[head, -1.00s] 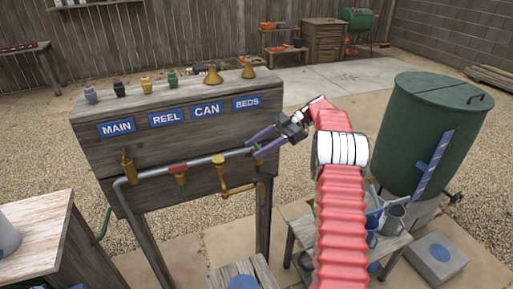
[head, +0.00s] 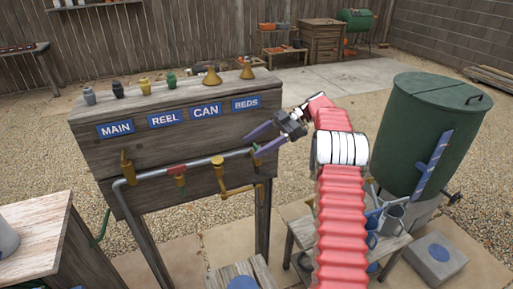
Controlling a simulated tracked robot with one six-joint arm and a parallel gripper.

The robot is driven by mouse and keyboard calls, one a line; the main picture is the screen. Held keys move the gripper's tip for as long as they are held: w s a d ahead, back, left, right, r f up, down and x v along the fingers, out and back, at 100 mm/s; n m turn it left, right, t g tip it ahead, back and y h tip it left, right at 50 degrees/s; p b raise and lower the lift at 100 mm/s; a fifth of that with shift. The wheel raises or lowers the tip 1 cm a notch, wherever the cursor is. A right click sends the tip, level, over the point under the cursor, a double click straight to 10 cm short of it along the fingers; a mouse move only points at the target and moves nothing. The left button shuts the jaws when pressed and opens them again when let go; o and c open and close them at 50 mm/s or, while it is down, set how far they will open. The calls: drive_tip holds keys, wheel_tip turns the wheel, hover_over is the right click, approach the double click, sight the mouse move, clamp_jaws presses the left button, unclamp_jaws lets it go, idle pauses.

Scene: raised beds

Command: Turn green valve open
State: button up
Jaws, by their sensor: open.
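The green valve (head: 256,149) is at the right end of the grey pipe, under the BEDS label (head: 245,104). Only a small green part of it shows, and my gripper's fingers cover much of the rest. My gripper (head: 253,148) comes in from the right, with its purple fingers spread open. The fingertips are around or just in front of the green valve. I cannot tell whether they touch it or which way its handle points.
The wooden board also carries a red-handled valve (head: 177,169) under REEL, a brass valve (head: 218,165) under CAN and another brass fitting (head: 126,160) under MAIN. Several nozzles stand on its top. A green barrel (head: 425,130) and a low bench with cans are at the right.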

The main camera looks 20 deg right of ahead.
sight(257, 147)
wheel_tip(257, 147, up, 8)
drive_tip(key=shift+r, duration=0.25)
drive_tip(key=shift+s, duration=0.1)
idle(0.5)
